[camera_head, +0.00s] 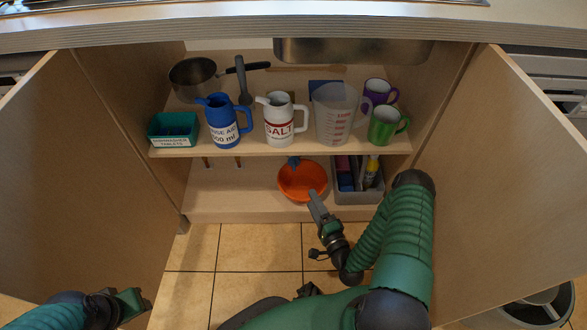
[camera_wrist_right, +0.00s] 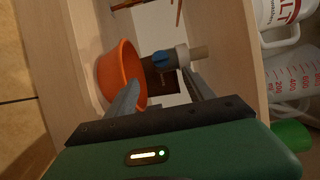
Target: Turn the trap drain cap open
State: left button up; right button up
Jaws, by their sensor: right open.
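The trap drain cap, a blue knob (camera_wrist_right: 162,60), sits on a pale pipe fitting (camera_wrist_right: 183,55) beyond my right gripper in the right wrist view. In the head view it is a small blue shape (camera_head: 293,162) above the back rim of an orange bowl (camera_head: 302,182) on the cabinet floor. My right gripper (camera_wrist_right: 160,82) is open and empty, its fingers apart and pointing toward the cap without touching it. In the head view the right gripper (camera_head: 314,197) is at the bowl's front edge. My left gripper (camera_head: 130,304) is low at the left; its fingers are unclear.
A grey bin (camera_head: 358,197) with bottles stands right of the bowl. A shelf above (camera_head: 300,147) holds a blue jug (camera_head: 226,122), a white salt jug (camera_head: 281,120), a clear measuring jug (camera_head: 335,115) and mugs. Open doors flank both sides. The left cabinet floor is mostly clear.

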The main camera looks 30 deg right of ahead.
jog(key=w+d+b, duration=0.1)
jog(key=w+b, duration=0.1)
jog(key=w, duration=0.3)
jog(key=w+b, duration=0.3)
jog(key=w, duration=0.2)
jog(key=w+d+b, duration=0.1)
jog(key=w+b, duration=0.1)
jog(key=w, duration=0.4)
jog(key=shift+d+b, duration=0.35)
jog(key=c, duration=1.3)
jog(key=shift+c, duration=0.2)
